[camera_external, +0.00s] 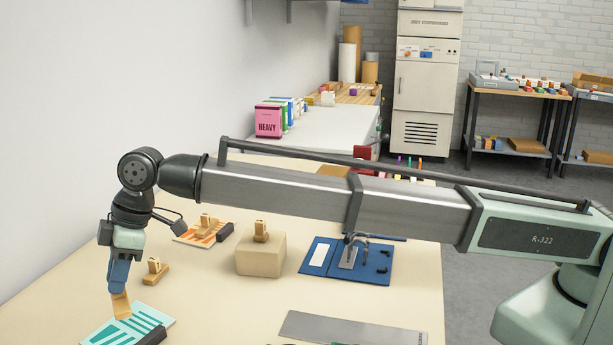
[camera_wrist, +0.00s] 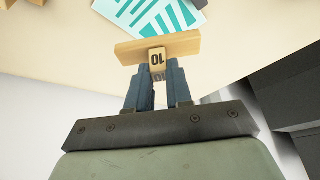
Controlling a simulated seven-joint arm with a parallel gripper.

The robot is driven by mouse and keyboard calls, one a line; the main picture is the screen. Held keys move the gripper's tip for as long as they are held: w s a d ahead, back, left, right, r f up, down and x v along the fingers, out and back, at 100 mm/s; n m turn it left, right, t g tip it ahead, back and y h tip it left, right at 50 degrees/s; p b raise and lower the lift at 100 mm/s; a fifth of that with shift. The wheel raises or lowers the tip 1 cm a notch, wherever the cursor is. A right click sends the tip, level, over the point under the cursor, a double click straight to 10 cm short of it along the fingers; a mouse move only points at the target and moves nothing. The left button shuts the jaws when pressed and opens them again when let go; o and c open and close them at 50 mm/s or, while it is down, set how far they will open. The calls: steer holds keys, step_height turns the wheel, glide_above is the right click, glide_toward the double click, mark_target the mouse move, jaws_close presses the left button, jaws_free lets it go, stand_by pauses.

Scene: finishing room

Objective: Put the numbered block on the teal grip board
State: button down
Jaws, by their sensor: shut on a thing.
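My gripper (camera_external: 118,277) points down at the left front of the table and is shut on the numbered block (camera_external: 121,306). In the wrist view the block (camera_wrist: 158,60) is a wooden piece with a wide flat plate and a small post marked "10", and my blue fingers (camera_wrist: 157,88) grip the post. The teal grip board (camera_external: 127,328), white with teal stripes and a dark bar at one edge, lies just below the block in the external view. It also shows beyond the block in the wrist view (camera_wrist: 150,14). I cannot tell whether block and board touch.
Another wooden piece (camera_external: 155,271) stands on the table near my gripper. An orange striped board (camera_external: 190,238) holds a similar piece. A tan box (camera_external: 261,258) has one on top. A blue board with a clamp (camera_external: 316,256) and a grey plate (camera_external: 345,327) lie to the right.

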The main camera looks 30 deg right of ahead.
mark_target(126, 305)
steer(key=shift+f, duration=3.5)
steer(key=shift+f, duration=0.1)
steer(key=c, duration=1)
jaws_free()
steer(key=v, duration=1.2)
